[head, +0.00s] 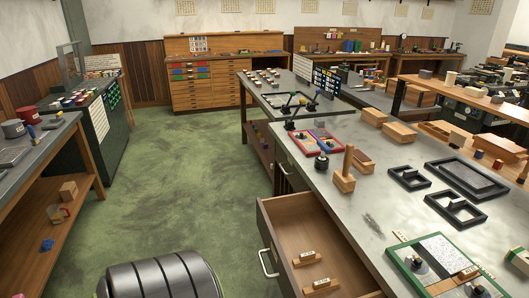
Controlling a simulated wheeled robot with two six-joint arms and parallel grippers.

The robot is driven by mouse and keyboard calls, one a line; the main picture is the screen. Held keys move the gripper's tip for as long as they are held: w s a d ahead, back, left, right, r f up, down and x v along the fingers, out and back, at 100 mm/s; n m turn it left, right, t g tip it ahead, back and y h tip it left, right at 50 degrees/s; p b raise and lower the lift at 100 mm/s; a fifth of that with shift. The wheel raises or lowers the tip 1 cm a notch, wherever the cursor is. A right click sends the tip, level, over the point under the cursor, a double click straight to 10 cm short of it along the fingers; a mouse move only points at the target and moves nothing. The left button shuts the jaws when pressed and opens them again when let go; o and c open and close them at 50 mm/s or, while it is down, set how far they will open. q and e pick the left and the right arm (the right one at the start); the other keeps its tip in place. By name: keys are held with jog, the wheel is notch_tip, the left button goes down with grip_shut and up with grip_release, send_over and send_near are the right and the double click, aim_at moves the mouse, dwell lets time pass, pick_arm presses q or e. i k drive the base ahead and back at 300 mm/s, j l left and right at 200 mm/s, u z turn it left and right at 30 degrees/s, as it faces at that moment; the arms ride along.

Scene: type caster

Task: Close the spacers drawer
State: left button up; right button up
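A wooden drawer (283,215) is pulled out from the near grey-topped bench (345,215), in the lower middle of the head view. It is the only drawer I see standing open, and I cannot read a name on its front. Its front panel faces left and carries a pale metal bar handle (266,263). Two small wooden pieces with white labels (306,258) lie inside on its floor; the lettering is too small to read. The drawer's near end is cut off by the bottom edge. Neither of my grippers shows in this view.
Green floor (175,190) lies clear left of the drawer. A wooden block with an upright post (345,172), black frames (465,180) and a green-edged tray (440,265) sit on the bench top. Another bench (60,150) stands at the left.

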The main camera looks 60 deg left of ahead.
aim_at(292, 225)
jog(key=u, duration=1.65)
